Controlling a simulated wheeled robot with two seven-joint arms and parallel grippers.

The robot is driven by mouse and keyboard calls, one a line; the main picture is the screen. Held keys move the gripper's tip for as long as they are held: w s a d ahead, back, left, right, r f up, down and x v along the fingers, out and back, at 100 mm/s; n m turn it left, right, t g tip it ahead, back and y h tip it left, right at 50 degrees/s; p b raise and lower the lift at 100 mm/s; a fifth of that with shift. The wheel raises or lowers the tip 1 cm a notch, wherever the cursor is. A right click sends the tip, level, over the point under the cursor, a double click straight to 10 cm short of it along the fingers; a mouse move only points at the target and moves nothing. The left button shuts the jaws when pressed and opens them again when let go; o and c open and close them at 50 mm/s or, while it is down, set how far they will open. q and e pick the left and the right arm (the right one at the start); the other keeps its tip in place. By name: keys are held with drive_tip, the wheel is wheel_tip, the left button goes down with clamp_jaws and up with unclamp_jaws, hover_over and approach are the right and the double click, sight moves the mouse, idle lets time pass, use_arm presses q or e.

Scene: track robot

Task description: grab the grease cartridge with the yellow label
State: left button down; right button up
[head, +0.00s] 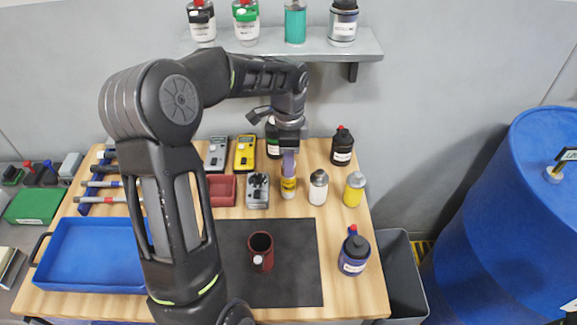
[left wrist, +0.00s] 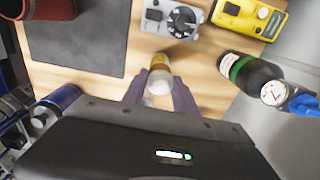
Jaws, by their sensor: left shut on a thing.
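The grease cartridge with the yellow label (head: 288,187) stands on the wooden bench in the head view, in the row behind the dark mat. In the left wrist view the cartridge (left wrist: 159,76) shows its pale top end and a bit of yellow between my fingers. My left gripper (head: 288,164) reaches down from above and is shut on the cartridge; in the left wrist view its two fingers (left wrist: 159,92) lie on either side of it. The fingers hide part of the cartridge's upper body. My right gripper is not in view.
A white bottle (head: 318,188) and a yellow bottle (head: 354,190) stand close right of the cartridge. A grey dial device (head: 257,191) is close left. A dark green-banded bottle (left wrist: 250,75) stands behind. A shelf (head: 300,44) hangs above. The dark mat (head: 295,270) holds a red mug (head: 260,250).

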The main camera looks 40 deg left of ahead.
use_arm(q)
wheel_tip(320, 180, up, 6)
drive_tip(key=p, duration=0.4)
drive_tip(key=shift+r, duration=1.9)
drive_tip(key=shift+d, duration=0.1)
